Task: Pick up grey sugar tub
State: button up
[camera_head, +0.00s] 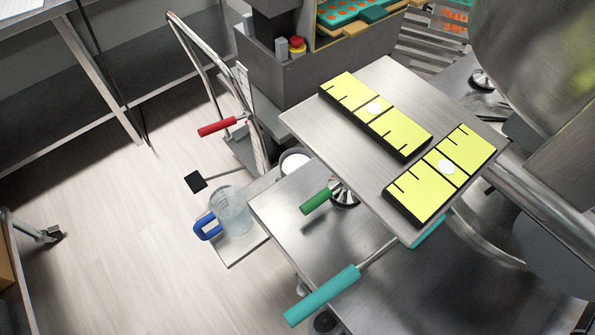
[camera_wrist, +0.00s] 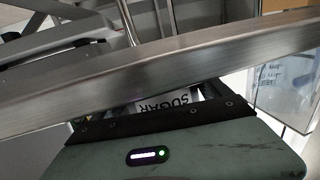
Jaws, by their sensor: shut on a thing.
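The sugar tub's white label, reading "SUGAR" upside down (camera_wrist: 165,103), shows in the wrist view just beyond the dark front edge of my gripper (camera_wrist: 172,97). My gripper is shut on the tub. A metal edge crosses in front and hides most of the tub and the fingertips. In the head view, a round grey tub with white contents (camera_head: 294,162) stands on a low shelf, partly hidden by the steel table. My gripper cannot be made out in the head view.
A clear pitcher with a blue handle (camera_head: 232,210) stands beside the tub; a clear container also shows in the wrist view (camera_wrist: 286,92). A raised steel plate (camera_head: 300,112) with yellow-green trays overhangs nearby. Red (camera_head: 217,127), green (camera_head: 316,201) and teal (camera_head: 322,296) handles stick out.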

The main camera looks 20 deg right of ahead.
aim_at(285, 156)
jog(key=c, duration=0.9)
jog(key=shift+r, duration=0.45)
notch_tip(285, 156, up, 3)
jog(key=shift+r+p, duration=0.1)
jog(key=shift+p, duration=0.95)
jog(key=f+p+v, duration=0.1)
jog(key=p+v, duration=0.1)
jog(key=v, duration=1.6)
jog(key=shift+f, duration=0.2)
jog(key=o, duration=1.2)
jog(key=c, duration=1.5)
